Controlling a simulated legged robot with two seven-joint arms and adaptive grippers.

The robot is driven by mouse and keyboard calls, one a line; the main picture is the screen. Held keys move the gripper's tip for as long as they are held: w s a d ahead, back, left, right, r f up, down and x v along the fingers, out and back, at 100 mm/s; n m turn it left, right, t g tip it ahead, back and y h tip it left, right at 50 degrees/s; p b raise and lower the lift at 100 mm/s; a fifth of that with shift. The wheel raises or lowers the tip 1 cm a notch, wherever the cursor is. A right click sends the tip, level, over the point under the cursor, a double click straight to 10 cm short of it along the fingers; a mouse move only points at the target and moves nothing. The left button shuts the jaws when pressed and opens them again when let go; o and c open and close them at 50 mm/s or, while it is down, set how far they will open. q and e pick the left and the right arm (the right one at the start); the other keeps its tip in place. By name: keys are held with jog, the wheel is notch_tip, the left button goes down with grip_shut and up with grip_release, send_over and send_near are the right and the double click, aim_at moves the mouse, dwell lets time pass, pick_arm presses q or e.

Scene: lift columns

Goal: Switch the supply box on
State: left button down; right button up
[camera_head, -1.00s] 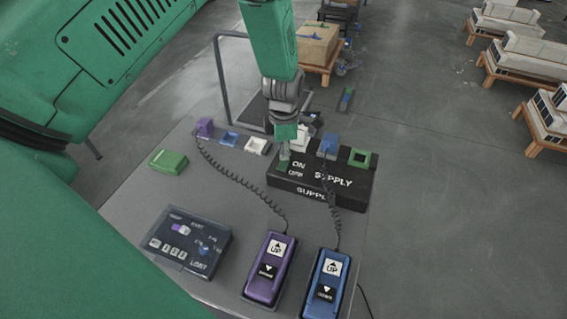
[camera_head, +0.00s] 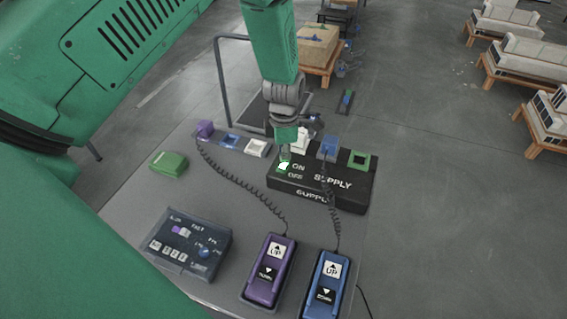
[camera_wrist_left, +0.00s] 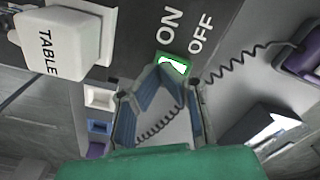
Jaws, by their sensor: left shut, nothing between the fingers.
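The black supply box (camera_head: 325,188) stands at the back right of the grey table, lettered SUPPLY, with ON and OFF beside a green-framed switch (camera_head: 284,166). The switch shows bright white and green; it also shows in the left wrist view (camera_wrist_left: 174,65). My left gripper (camera_head: 285,156) points down over the box at the switch, shut and empty. In the left wrist view its fingertips (camera_wrist_left: 158,72) are right beside the switch; I cannot tell whether they touch it. My right gripper is in neither view.
A purple pendant (camera_head: 270,270) and a blue pendant (camera_head: 326,284) lie in front on coiled cables. A dark control panel (camera_head: 187,243) is at front left, a green block (camera_head: 169,163) behind it. A white block lettered TABLE (camera_wrist_left: 62,45) is near the gripper.

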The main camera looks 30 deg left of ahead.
pick_arm(q)
jog(key=shift+d+r+p, duration=0.15)
jog(key=shift+r+p, duration=2.25)
jog(key=shift+r, duration=0.7)
jog(key=shift+f, duration=0.1)
